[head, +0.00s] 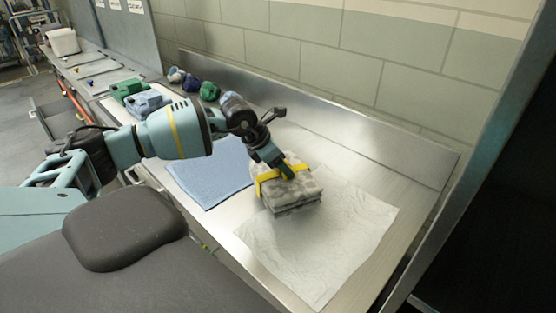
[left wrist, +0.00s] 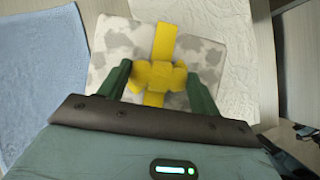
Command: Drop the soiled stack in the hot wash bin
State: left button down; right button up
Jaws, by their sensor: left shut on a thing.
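The soiled stack (head: 296,194) is a pile of folded grey-and-white blotched cloth tied with a yellow strap. It is over the white sheet, near that sheet's left edge by the blue mat; I cannot tell whether it touches the sheet. In the left wrist view the stack (left wrist: 118,45) lies beneath the fingers, with the yellow strap's knot (left wrist: 158,76) between them. My left gripper (head: 287,172) is shut on the strap at the top of the stack; its fingers also show in the left wrist view (left wrist: 159,84). My right gripper is out of view. I cannot identify a hot wash bin.
A blue mat (head: 205,180) and a crumpled white sheet (head: 345,225) lie on the metal bench. Green (head: 127,90) and blue (head: 148,103) folded bundles sit farther left. Several rolled items stand near the back wall. A raised metal ledge (head: 380,140) runs along the back.

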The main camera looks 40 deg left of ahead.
pick_arm(q)
jog(key=shift+w+a+f+b, duration=0.15)
jog(key=shift+w+a, duration=1.1)
jog(key=shift+a, duration=0.05)
jog(key=shift+w+a+f+b, duration=0.1)
jog(key=shift+w+a+b, duration=0.05)
jog(key=shift+w+a, duration=1.15)
notch_tip(320, 180, down, 3)
jog(key=shift+f, duration=0.2)
jog(key=shift+s, duration=0.1)
jog(key=shift+f, duration=0.15)
